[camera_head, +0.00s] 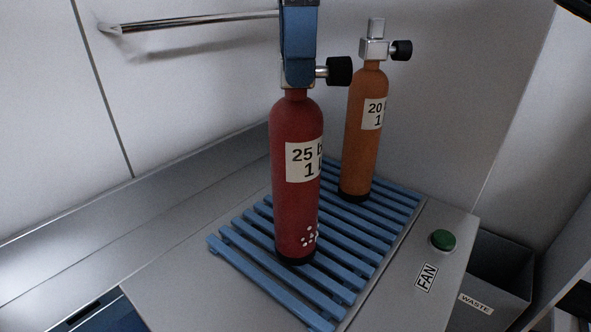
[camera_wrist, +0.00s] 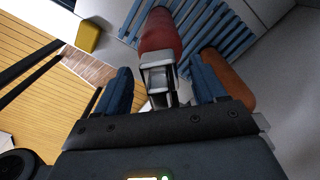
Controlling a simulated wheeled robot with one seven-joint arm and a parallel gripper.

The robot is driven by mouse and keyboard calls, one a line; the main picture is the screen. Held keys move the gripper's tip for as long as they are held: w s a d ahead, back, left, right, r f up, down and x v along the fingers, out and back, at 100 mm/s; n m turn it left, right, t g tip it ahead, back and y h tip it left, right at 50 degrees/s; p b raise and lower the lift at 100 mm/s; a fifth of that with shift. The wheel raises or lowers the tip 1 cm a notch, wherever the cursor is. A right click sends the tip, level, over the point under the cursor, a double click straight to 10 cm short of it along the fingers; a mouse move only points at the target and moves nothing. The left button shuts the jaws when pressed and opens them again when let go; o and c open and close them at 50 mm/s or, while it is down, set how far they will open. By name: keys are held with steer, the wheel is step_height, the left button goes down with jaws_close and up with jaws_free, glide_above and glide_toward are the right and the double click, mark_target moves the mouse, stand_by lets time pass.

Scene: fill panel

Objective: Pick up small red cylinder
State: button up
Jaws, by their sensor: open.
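The red cylinder (camera_head: 296,200) stands upright on a blue slatted rack. It has a "25" label, white dots near its base and a black valve knob on the right. It also shows in the wrist view (camera_wrist: 160,32), with its grey valve top toward the camera. My gripper (camera_wrist: 162,80) is open, with its blue fingers on either side of the valve top; contact cannot be told. In the head view a blue finger (camera_head: 298,45) covers most of the valve.
An orange cylinder (camera_head: 363,145) labelled "20" stands close behind, on the same blue rack (camera_head: 235,255). A metal rail (camera_head: 200,22) runs along the back wall.

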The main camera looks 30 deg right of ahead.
steer(key=shift+f, duration=0.1)
steer(key=shift+c, duration=0.4)
jaws_close()
stand_by(0.8)
